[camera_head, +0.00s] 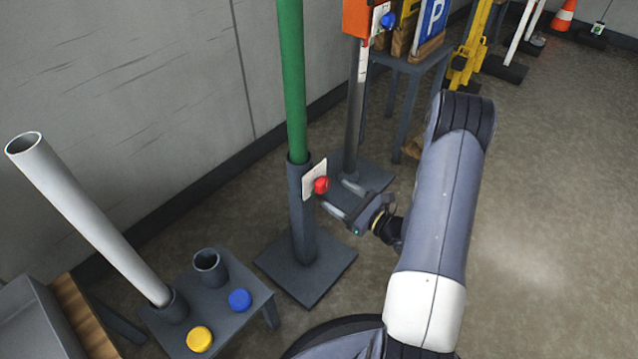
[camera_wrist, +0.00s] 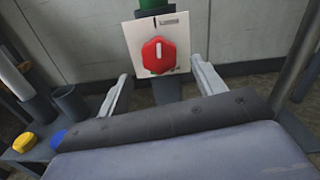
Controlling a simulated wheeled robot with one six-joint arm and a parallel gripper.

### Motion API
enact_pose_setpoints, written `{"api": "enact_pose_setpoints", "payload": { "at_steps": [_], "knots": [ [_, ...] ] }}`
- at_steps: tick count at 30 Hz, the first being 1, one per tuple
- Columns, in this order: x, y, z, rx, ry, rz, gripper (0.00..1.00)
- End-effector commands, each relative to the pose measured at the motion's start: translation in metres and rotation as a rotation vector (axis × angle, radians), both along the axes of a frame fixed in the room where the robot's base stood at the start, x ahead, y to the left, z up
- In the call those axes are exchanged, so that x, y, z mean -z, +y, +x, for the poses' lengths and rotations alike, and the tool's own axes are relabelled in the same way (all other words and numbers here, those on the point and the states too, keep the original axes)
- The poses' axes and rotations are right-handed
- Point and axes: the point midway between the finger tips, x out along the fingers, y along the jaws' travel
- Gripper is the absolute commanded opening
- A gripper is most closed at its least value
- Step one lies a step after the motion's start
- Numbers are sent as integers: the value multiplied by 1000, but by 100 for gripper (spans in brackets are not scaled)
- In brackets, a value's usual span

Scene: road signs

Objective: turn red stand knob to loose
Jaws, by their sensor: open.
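The red knob (camera_head: 321,185) sits on a white plate (camera_head: 313,176) on the dark stand sleeve (camera_head: 302,225) that holds a green pole (camera_head: 291,80). In the wrist view the red knob (camera_wrist: 158,55) is hexagonal, with a white mark pointing up, and its white plate (camera_wrist: 136,38) has small dark marks along the top. My gripper (camera_head: 338,200) is open and empty, close in front of the knob. In the wrist view its two fingers (camera_wrist: 160,82) stand left and right below the knob, apart from it.
A small table (camera_head: 235,325) at lower left bears a leaning white tube (camera_head: 90,220), an empty dark cup (camera_head: 208,268), a blue knob (camera_head: 240,299) and a yellow knob (camera_head: 199,339). Behind stands a post with an orange box (camera_head: 356,18). Floor at right is clear.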

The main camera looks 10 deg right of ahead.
Motion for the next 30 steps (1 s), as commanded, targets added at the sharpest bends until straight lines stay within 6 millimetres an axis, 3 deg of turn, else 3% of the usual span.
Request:
{"api": "enact_pose_setpoints", "payload": {
  "at_steps": [6, 13, 25, 30],
  "knots": [
    [2, 24, 31, -4, -3, -3, 65],
    [1, 40, 54, -2, -2, -2, 65],
    [0, 43, 59, 1, -2, 0, 65],
    [0, 43, 59, 1, -2, 0, 51]
  ]
}}
